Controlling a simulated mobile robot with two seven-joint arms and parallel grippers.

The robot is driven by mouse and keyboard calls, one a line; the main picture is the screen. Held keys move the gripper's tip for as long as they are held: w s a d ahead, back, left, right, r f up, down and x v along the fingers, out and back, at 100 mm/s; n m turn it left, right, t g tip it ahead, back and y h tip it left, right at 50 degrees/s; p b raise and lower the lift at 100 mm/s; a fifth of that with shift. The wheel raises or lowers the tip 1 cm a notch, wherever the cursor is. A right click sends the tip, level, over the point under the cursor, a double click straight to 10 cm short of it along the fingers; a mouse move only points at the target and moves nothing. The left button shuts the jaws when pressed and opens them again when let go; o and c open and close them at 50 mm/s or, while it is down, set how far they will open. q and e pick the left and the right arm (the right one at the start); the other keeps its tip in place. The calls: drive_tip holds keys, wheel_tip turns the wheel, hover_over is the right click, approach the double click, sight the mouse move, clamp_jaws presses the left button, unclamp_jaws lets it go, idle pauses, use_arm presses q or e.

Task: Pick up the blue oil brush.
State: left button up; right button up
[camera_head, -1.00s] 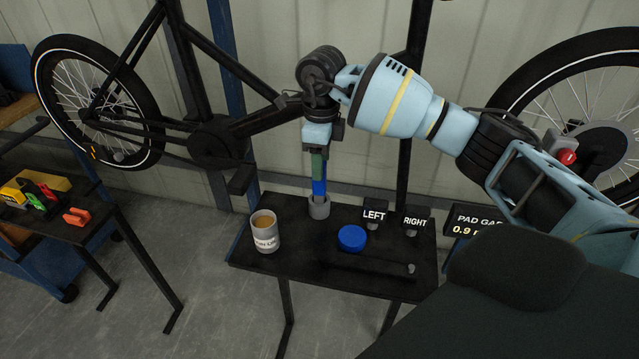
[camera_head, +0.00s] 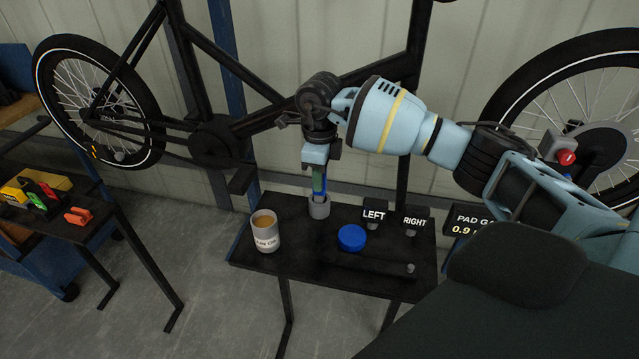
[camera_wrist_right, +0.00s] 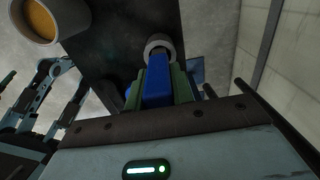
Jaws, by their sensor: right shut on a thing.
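The blue oil brush (camera_wrist_right: 157,88) stands upright in a small grey round holder (camera_head: 319,207) on the black side table; in the right wrist view the holder (camera_wrist_right: 160,44) is around its far end. My right gripper (camera_head: 319,180) points down from above, just over the holder. Its green-sided fingers (camera_wrist_right: 158,85) lie on both sides of the blue brush, shut on it. The fingers hide much of the brush in the head view. At the left of the right wrist view, what looks like my left gripper (camera_wrist_right: 55,95) has its fingers apart and empty.
On the table (camera_head: 290,262) are a cup of amber liquid (camera_head: 266,236), a round blue lid (camera_head: 351,238), a dark bar and LEFT (camera_head: 374,214) and RIGHT (camera_head: 415,217) signs. A bicycle (camera_head: 205,140) hangs behind. Another bench (camera_head: 60,225) is at left.

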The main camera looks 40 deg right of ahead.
wheel_tip(320, 180, up, 10)
drive_tip(key=shift+f, duration=0.15)
drive_tip(key=shift+r, duration=0.2)
use_arm(q)
drive_tip(key=shift+w, duration=0.25)
drive_tip(key=shift+s+f, duration=0.1)
drive_tip(key=shift+s, duration=0.2)
idle(0.3)
